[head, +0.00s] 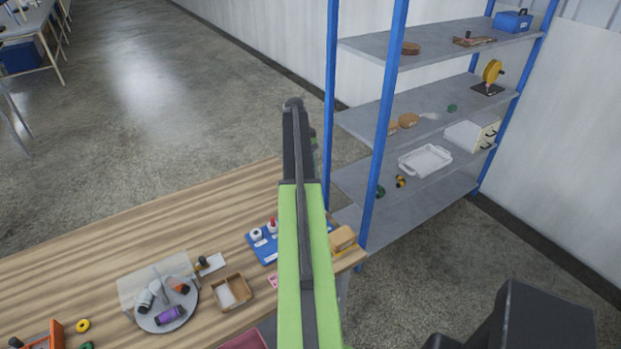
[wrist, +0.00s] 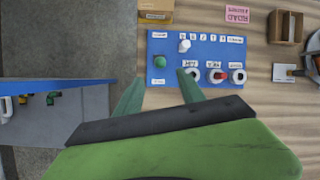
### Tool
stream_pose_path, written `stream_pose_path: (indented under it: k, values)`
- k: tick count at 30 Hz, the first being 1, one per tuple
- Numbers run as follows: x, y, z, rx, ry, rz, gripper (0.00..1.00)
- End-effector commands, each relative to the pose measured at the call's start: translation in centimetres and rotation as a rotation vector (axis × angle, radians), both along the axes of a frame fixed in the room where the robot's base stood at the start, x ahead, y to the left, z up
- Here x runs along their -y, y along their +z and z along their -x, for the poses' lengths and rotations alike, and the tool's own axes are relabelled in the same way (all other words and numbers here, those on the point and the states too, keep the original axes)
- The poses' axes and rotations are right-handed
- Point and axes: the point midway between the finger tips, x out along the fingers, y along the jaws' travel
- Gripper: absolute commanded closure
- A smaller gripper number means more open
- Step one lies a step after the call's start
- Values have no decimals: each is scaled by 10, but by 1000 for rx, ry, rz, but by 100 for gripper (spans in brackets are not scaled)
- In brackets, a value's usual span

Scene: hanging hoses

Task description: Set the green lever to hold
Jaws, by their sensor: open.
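The blue panel (wrist: 206,56) lies on the wooden table and carries a green knob-like part (wrist: 159,62), which I take as the green lever, near its left edge in the wrist view. Small white labels line the panel, too small to read, so the lever's setting cannot be told. My gripper (wrist: 161,77) is open and empty, its two fingers apart below the lever in that view, not visibly touching it. In the head view the panel (head: 262,246) is partly behind my arm, and the lever is hidden.
The panel also has a white knob (wrist: 184,46) and a red-centred round control (wrist: 238,77). A wooden box (wrist: 285,27) and a pink card (wrist: 238,13) lie nearby. The blue-posted shelf (head: 425,135) stands beside the table. A round tray (head: 160,315) holds several items.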

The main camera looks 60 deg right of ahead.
Motion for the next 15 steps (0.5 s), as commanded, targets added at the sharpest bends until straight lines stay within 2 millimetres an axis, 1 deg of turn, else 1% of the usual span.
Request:
stream_pose_path:
  k: [1, 3, 6, 9, 15]
  values:
    - [4, 23, -5, 0, 1, 0, 54]
    - [7, 37, -11, 0, 1, 0, 54]
    - [10, 49, -16, 0, 1, 0, 54]
    - [11, 52, -18, 0, 1, 0, 54]
    - [11, 49, -18, 0, 1, 0, 54]
